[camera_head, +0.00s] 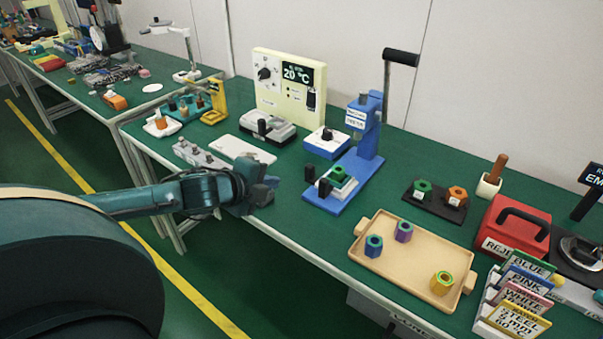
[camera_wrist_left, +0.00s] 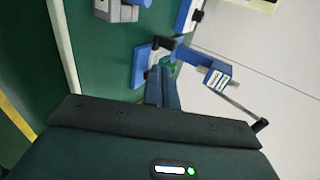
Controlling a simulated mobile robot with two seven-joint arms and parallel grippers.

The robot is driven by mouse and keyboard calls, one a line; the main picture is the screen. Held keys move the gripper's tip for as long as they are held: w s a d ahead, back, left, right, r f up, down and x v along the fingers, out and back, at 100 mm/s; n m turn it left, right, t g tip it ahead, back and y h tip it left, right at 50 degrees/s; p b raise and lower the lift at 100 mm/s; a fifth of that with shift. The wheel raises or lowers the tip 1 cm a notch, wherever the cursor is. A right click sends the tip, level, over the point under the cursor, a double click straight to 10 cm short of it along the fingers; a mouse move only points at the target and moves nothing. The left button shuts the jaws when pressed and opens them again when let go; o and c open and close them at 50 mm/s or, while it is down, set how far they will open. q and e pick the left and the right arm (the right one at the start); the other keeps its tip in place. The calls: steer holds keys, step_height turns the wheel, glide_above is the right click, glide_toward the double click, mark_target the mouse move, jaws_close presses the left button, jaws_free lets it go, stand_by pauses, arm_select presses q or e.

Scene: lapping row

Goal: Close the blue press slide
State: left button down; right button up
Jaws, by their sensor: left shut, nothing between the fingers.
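The blue press (camera_head: 362,145) stands on the green table, with a black-gripped lever raised at its top. Its low blue base (camera_head: 323,204) reaches toward the front edge. A green part (camera_head: 339,174) and black upright knobs (camera_head: 324,187) sit on it, in front of the column; I cannot tell exactly where the slide ends. My left gripper (camera_head: 266,188) is shut and empty, left of the base and apart from it. In the left wrist view the shut fingers (camera_wrist_left: 162,86) point toward the press (camera_wrist_left: 200,62) and partly hide its base. My right gripper is not in view.
A tan tray (camera_head: 400,265) with several coloured hex parts lies right of the press. A blue box with a dial (camera_head: 326,142) and a cream temperature panel (camera_head: 290,85) stand behind left. A white plate (camera_head: 243,149) lies left. The table before the press base is clear.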

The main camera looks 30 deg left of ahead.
arm_select(q)
glide_toward(307, 171)
steer(key=x, duration=0.5)
steer(key=shift+s+a+f, duration=0.1)
steer(key=shift+s+f, duration=0.05)
steer(key=shift+f, duration=0.15)
steer(key=shift+w, duration=0.7)
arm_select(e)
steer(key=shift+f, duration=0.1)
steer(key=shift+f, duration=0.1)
